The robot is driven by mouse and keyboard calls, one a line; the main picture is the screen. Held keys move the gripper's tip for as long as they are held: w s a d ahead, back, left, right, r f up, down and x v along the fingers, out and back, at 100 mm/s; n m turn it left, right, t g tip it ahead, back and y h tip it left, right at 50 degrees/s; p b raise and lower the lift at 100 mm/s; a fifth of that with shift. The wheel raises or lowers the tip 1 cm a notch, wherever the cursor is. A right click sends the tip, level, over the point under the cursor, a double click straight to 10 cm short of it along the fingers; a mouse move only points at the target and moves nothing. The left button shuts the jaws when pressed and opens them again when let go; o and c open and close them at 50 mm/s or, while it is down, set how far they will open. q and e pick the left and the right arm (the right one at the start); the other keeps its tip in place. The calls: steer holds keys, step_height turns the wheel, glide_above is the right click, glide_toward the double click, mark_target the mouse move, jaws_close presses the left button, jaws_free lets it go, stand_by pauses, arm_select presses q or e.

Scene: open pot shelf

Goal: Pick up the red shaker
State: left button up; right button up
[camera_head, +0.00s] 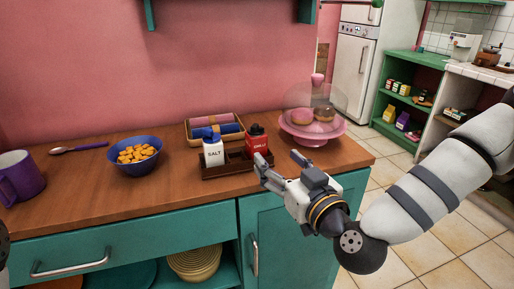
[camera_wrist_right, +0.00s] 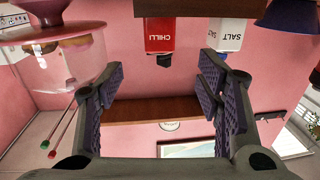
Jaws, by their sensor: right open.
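The red shaker, labelled CHILLI (camera_head: 257,142), has a dark cap and stands upright in a dark brown tray (camera_head: 226,171) on the wooden counter. The white salt shaker (camera_head: 213,153) stands to its left in the same tray. My right gripper (camera_head: 279,160) is open and empty, just in front and to the right of the red shaker, not around it. In the right wrist view, which is upside down, the red shaker (camera_wrist_right: 160,36) shows beyond the open fingers (camera_wrist_right: 160,88), with the salt shaker (camera_wrist_right: 230,35) beside it. My left gripper is not in view.
A pink cake stand with a clear dome (camera_head: 312,125) stands close to the right of the tray. A blue bowl (camera_head: 134,167), a purple mug (camera_head: 20,177) and a spoon (camera_head: 80,149) are to the left.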

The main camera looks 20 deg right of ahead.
mark_target(260, 140)
steer(key=w, duration=0.4)
steer(key=w+a+b, duration=0.1)
steer(key=w, duration=0.6)
steer(key=shift+w+a+f+b, duration=0.1)
steer(key=shift+w+a+b, duration=0.15)
steer(key=shift+w+b, duration=0.1)
steer(key=shift+w, duration=0.3)
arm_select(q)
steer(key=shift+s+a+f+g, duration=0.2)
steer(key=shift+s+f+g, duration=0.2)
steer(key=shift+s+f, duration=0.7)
arm_select(e)
steer(key=shift+a+r, duration=0.1)
steer(key=shift+r, duration=0.1)
